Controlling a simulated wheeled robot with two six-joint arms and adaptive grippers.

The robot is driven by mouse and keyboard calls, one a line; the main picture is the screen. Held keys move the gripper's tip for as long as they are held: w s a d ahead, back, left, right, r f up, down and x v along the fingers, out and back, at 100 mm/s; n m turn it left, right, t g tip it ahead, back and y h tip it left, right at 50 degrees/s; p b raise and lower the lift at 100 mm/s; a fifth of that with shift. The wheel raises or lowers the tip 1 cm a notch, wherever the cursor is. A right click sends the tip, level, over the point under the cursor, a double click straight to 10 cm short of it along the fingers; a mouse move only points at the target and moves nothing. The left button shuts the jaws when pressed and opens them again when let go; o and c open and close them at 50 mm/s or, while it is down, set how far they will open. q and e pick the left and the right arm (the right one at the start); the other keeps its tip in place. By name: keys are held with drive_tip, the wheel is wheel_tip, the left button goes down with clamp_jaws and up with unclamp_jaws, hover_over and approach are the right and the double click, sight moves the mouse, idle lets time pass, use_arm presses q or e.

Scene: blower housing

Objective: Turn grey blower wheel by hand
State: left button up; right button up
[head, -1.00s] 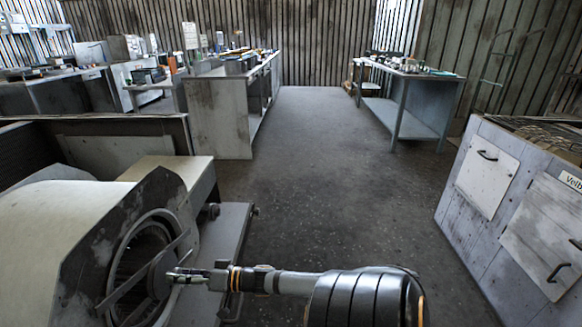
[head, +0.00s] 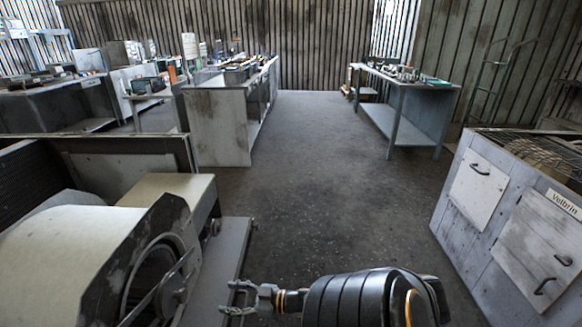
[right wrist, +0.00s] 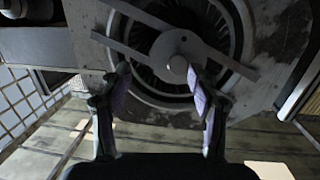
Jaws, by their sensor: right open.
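The blower wheel (right wrist: 228,25) sits inside the round opening of the blower housing (head: 65,243) at the lower left of the head view. A flat bar with a round hub (right wrist: 178,52) crosses the opening in front of the wheel's dark vanes. In the head view, the wheel (head: 145,278) is partly hidden behind the bar and the opening's rim. My right gripper (head: 238,297) is open and empty, to the right of the opening and apart from it. In the right wrist view, its two fingers (right wrist: 157,82) are spread below the hub. My left gripper is not in view.
A grey ledge (head: 222,262) runs along the housing's right side. A wooden cabinet (head: 470,235) with handled doors stands at the right. Workbenches (head: 217,128) and a table (head: 412,100) stand farther back. The floor (head: 320,190) between them is clear.

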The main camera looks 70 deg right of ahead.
drive_tip(key=s+d+f+m+g+h+p, duration=0.2)
drive_tip(key=s+f+g+h+p, duration=0.1)
drive_tip(key=s+f, duration=0.4)
drive_tip(key=s+d+f+m+g+h+p, duration=0.1)
drive_tip(key=s+d+f+g+h+p, duration=0.25)
drive_tip(key=f, duration=0.55)
use_arm(q)
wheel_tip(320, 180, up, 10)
drive_tip(key=p, duration=0.2)
drive_tip(key=shift+p, duration=0.4)
use_arm(e)
drive_tip(key=s+a+f+g, duration=0.3)
drive_tip(key=s+a+f, duration=0.2)
drive_tip(key=s, duration=0.3)
drive_tip(key=shift+s+f+m+g, duration=0.15)
drive_tip(key=shift+f+m+g, duration=0.15)
drive_tip(key=shift+f+g, duration=0.05)
